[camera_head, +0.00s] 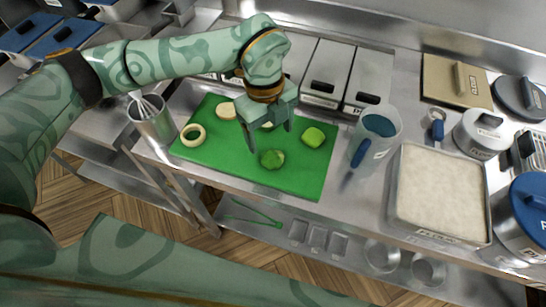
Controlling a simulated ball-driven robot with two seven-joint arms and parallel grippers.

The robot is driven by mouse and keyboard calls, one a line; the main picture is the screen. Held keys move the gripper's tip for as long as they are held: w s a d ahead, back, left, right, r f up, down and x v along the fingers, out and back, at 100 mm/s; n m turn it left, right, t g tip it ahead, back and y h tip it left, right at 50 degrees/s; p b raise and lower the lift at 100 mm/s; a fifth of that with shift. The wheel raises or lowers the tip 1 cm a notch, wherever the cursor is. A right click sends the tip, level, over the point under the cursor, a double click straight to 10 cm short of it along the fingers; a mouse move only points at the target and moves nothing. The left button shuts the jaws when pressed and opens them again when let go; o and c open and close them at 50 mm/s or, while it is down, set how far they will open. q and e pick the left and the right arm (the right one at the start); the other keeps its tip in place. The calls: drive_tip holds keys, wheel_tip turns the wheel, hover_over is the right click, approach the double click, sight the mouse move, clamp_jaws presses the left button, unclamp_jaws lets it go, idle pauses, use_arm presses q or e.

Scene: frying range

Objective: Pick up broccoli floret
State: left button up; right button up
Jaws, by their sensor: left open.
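The broccoli floret appears to be the dark green, bumpy piece (272,159) on the green cutting board (305,181), near its front edge. My left gripper (269,137) is open above the board, pointing down, just behind the floret in the picture. Its fingers look apart from the floret, and nothing is held. A pale round piece (267,125) shows between the fingers, lower down on the board. My right gripper is not in view.
A bright green piece (313,137) lies right of the gripper. A pale ring (193,134) and a pale slice (227,111) lie left. A whisk container (153,122) stands left, a clear jug (375,135) and a filled tray (442,195) right. Lidded containers (322,72) line the back.

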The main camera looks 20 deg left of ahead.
sight(273, 155)
use_arm(q)
drive_tip(key=f, duration=0.4)
drive_tip(key=s+f+b, duration=0.1)
drive_tip(key=f, duration=0.1)
drive_tip(key=shift+d+f, duration=0.2)
drive_tip(key=shift+d, duration=0.2)
drive_tip(key=c, duration=0.8)
